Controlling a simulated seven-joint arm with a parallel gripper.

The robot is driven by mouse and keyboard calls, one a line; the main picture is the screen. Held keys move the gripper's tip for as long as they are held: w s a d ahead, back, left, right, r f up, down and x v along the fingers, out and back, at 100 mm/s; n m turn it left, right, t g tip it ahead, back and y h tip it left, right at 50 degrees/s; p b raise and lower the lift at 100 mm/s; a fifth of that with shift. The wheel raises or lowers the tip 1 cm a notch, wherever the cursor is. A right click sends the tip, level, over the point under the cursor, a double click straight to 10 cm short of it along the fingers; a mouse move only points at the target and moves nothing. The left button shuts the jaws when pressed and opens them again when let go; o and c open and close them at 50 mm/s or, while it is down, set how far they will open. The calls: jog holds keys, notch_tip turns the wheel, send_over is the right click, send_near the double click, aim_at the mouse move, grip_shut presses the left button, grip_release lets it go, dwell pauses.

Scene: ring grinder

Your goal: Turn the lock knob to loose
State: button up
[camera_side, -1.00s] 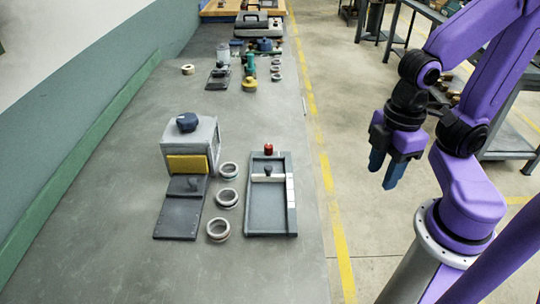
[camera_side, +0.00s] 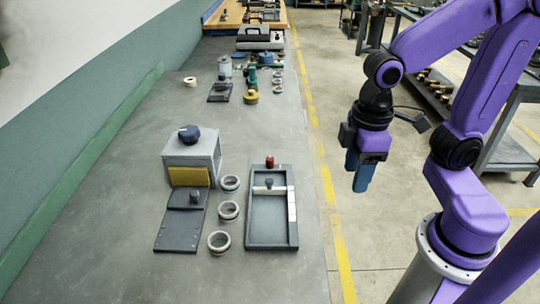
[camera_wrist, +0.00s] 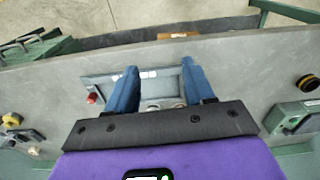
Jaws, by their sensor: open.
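My gripper (camera_side: 356,180), with blue fingers, hangs open and empty over the floor to the right of the bench, apart from everything. In the wrist view my gripper (camera_wrist: 160,67) has its fingers spread, with the grey tray (camera_wrist: 150,84) showing between and beyond them. The tray (camera_side: 266,224) lies on the bench with a red knob (camera_side: 269,161) at its far end and a dark knob (camera_side: 269,182) on its white crossbar. The red knob also shows in the wrist view (camera_wrist: 92,98). A grey box (camera_side: 205,151) carries a blue knob (camera_side: 189,133). I cannot tell which knob is the lock knob.
Several grey rings (camera_side: 229,210) stand between the tray and a dark ramp plate (camera_side: 180,227) in front of the box. A yellow pad (camera_side: 189,177) is on the box's front. More tools and a toolbox (camera_side: 261,36) crowd the far bench.

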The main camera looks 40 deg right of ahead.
jog(key=w+a+r+m, duration=0.2)
jog(key=w+m, duration=0.3)
jog(key=w, duration=0.5)
jog(key=m, duration=1.1)
send_over(270, 158)
notch_tip(270, 158, down, 17)
jog(key=shift+f, duration=0.1)
grip_shut()
